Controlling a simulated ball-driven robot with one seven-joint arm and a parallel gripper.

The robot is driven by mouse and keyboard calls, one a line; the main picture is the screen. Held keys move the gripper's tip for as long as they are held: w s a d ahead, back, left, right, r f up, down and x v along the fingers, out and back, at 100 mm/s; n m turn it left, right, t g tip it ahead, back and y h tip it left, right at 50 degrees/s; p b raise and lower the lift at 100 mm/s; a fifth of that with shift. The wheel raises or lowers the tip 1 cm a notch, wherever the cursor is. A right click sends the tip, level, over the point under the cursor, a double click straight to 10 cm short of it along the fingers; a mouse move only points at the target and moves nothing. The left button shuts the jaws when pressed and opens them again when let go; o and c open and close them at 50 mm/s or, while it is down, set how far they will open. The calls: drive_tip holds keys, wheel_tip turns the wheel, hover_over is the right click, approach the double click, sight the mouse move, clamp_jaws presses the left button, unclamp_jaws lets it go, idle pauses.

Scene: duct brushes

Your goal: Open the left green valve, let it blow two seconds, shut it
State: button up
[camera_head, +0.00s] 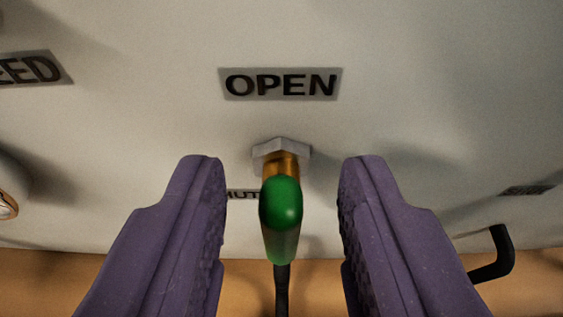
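A green valve handle (281,215) sits on a brass stem (281,165) with a pale hex nut (264,153) against a light panel. The handle points toward me and down in the picture. An "OPEN" label (280,84) is above it, and a partly hidden "SHUT" label (240,194) is behind it to the left. My gripper (282,220) is open, its two purple fingers on either side of the handle with a gap on each side. A dark hose or rod (282,290) shows below the handle.
The light panel (430,110) fills most of the view above an orange-brown surface (535,285). A label ending in "EED" (30,69) and a round brass-rimmed fitting (8,200) are at the left. A black bent handle (495,258) and a small label (527,190) are at the right.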

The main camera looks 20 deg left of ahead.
clamp_jaws()
